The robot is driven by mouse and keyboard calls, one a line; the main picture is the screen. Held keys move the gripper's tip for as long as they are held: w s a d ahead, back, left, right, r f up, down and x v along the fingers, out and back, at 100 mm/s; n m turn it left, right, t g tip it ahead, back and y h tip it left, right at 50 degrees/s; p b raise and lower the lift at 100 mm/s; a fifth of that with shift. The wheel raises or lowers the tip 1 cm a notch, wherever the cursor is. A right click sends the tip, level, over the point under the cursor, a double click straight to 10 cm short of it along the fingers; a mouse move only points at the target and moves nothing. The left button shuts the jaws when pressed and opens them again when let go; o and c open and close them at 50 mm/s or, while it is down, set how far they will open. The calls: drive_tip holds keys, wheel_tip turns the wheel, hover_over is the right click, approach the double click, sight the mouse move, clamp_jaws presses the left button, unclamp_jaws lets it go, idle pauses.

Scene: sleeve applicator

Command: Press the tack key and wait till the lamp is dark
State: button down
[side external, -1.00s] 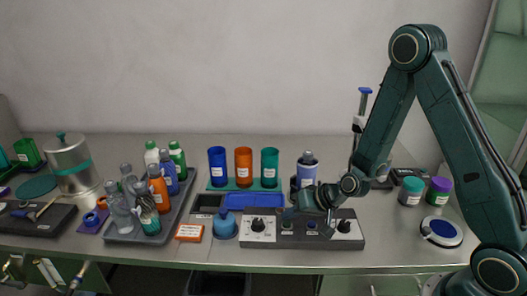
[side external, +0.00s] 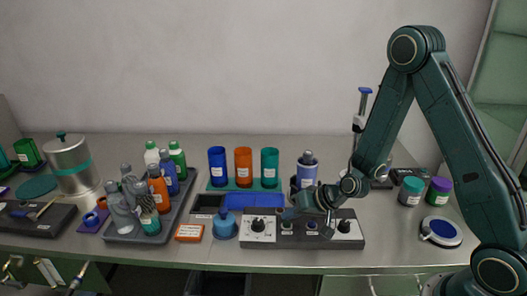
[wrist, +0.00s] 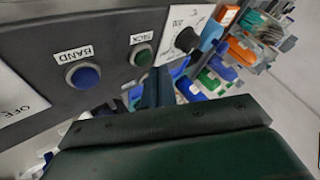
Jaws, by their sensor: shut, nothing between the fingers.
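The control box (side external: 270,240) stands at the front of the bench. In the wrist view, its dark panel (wrist: 110,25) carries a green key (wrist: 143,56) labelled TACK and a blue key (wrist: 84,75) labelled BAND. My gripper (side external: 288,214) is shut and empty, over the box's left-middle part. In the wrist view, its closed fingertips (wrist: 155,78) show close to the lower right edge of the green key; I cannot tell whether they touch it. I cannot make out a lit lamp in either view.
A white panel with a black knob (side external: 257,226) is left of the keys, and another knob (side external: 345,227) is on the right. A blue tray (side external: 253,201), a purple-blue bottle (side external: 307,172) and coloured cups (side external: 243,166) stand behind.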

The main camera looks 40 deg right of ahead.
sight(291, 225)
drive_tip(key=shift+f, duration=0.75)
idle(0.9)
drive_tip(key=shift+r, duration=0.85)
drive_tip(key=shift+r, duration=0.1)
idle(0.3)
drive_tip(key=shift+r, duration=2.45)
idle(2.7)
